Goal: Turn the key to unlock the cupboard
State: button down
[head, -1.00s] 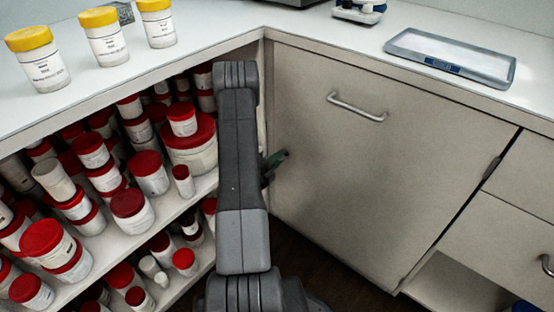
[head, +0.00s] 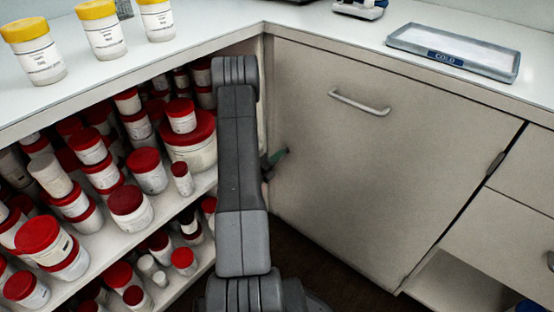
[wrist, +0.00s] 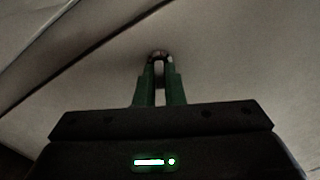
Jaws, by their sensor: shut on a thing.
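The cupboard door (head: 350,160) is a cream panel with a metal bar handle (head: 358,102) near its top, and it looks shut. In the wrist view, my gripper (wrist: 160,75) has its green fingers closed on the key (wrist: 159,56), a small metal loop against the cream cupboard front. The fingers hide the rest of the key and the lock. In the head view only the green fingertips (head: 277,157) show, at the door's left edge; my arm hides the rest of the gripper, and the key cannot be made out there.
Open shelves (head: 112,234) with many red-lidded tubs stand close on the left of my arm. Several yellow-lidded tubs (head: 105,30) and a flat tray (head: 453,52) stand on the counter. Floor (head: 315,262) shows below the door.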

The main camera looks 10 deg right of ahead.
jog(key=m+b, duration=0.6)
jog(key=m, duration=0.7)
dwell(0.5)
jog(key=c, duration=1.5)
grip_release()
jog(key=v, duration=1.3)
jog(key=shift+s+a, duration=0.25)
jog(key=shift+a, duration=0.05)
